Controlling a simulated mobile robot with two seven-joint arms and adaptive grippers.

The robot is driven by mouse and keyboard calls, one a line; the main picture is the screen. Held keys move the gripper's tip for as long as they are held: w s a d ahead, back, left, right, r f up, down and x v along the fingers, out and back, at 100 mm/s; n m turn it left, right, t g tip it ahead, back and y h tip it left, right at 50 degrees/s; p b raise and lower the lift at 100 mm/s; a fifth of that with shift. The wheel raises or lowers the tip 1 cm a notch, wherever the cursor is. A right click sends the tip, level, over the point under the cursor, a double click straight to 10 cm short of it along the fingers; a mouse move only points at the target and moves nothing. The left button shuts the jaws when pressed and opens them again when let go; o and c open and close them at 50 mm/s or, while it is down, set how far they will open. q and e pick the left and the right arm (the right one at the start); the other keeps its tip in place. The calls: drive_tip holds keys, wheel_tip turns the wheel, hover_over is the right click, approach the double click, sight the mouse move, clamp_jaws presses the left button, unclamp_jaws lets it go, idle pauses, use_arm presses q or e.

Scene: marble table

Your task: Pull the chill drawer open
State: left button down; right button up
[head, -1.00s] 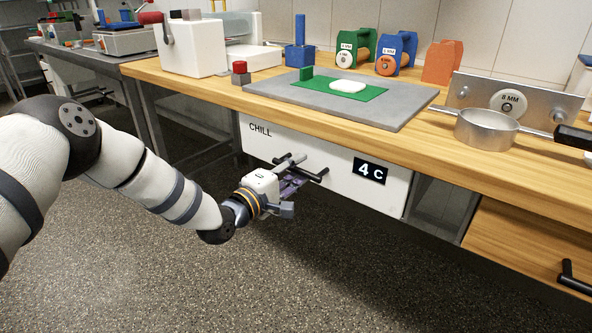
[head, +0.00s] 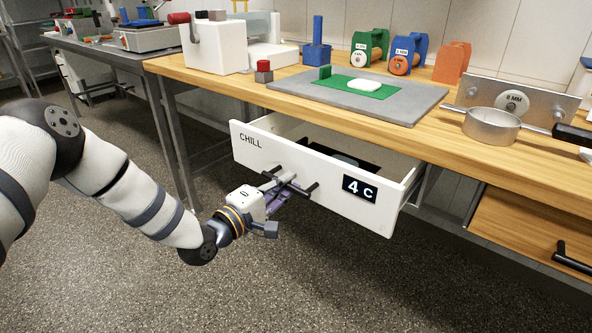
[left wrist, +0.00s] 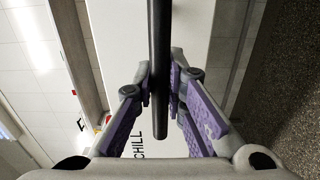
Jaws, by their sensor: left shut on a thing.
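The white chill drawer (head: 325,192) stands partly out from under the wooden table, with "CHILL" and "4 C" on its front. Its inside shows from above, with a dark area in it. Its black bar handle (head: 306,189) runs across the front. My left gripper (head: 283,187) is shut on the handle. In the left wrist view the handle (left wrist: 159,60) runs between the purple-padded fingers (left wrist: 162,105), with the drawer front (left wrist: 125,40) behind. My right gripper is not in view.
The wooden table (head: 228,90) carries a grey board (head: 400,108) with a green mat, a metal pan (head: 490,127) and several machines. Another wooden drawer (head: 525,235) with a black handle is at the right. The floor before the chill drawer is clear.

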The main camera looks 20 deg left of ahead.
use_arm(q)
drive_tip(key=p+v, duration=0.5)
drive_tip(key=v, duration=1.3)
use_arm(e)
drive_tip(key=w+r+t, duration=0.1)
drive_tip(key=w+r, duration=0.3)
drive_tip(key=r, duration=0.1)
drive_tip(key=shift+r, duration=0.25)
use_arm(q)
drive_tip(key=shift+r, duration=0.1)
drive_tip(key=c, duration=1.6)
unclamp_jaws()
drive_tip(key=v, duration=1.2)
